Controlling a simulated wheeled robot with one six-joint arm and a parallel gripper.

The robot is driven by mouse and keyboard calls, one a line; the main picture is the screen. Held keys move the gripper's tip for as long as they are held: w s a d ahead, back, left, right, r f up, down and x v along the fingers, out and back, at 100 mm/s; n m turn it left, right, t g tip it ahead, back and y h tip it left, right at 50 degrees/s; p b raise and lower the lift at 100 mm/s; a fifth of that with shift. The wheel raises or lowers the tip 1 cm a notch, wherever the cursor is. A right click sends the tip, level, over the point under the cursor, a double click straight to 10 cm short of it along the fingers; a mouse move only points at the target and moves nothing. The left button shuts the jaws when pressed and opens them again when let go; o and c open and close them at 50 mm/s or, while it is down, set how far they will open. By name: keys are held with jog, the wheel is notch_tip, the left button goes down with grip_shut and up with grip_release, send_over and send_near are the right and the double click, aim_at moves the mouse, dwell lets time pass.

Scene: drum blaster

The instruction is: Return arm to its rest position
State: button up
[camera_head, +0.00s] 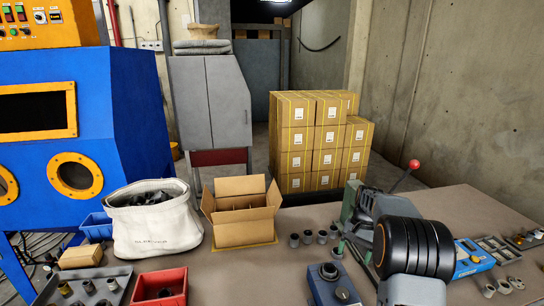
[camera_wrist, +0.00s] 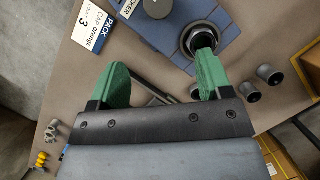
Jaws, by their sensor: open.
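My gripper (camera_wrist: 162,62) shows in the wrist view with its two green fingers spread wide. I see nothing held between them. The fingers hang over the brown bench and the near edge of a blue box (camera_wrist: 178,38). The right fingertip overlaps a dark round socket on that box in the picture; I cannot tell the height gap. In the head view my arm (camera_head: 414,250) reaches over the right part of the bench, and its thick dark joint hides what lies behind it.
Several grey cups (camera_wrist: 270,75) stand right of the gripper. In the head view are an open carton (camera_head: 240,238), a white sack (camera_head: 155,225), a red bin (camera_head: 160,290), a blue device (camera_head: 333,288) and a red-knobbed lever (camera_head: 413,164). Bare bench (camera_head: 260,275) lies front centre.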

jog(key=s+a+r+n+t+h, duration=0.1)
jog(key=s+a+r+n+t, duration=0.2)
jog(key=s+a, duration=0.3)
jog(key=s+a+r+n+t+h, duration=0.1)
jog(key=s+a+r+n+t, duration=0.2)
jog(key=s, duration=1.2)
jog(key=a+r+t, duration=0.1)
jog(key=a+r, duration=0.1)
jog(key=a, duration=0.1)
jog(key=shift+a+r+n+h, duration=0.3)
jog(key=shift+a+n, duration=0.1)
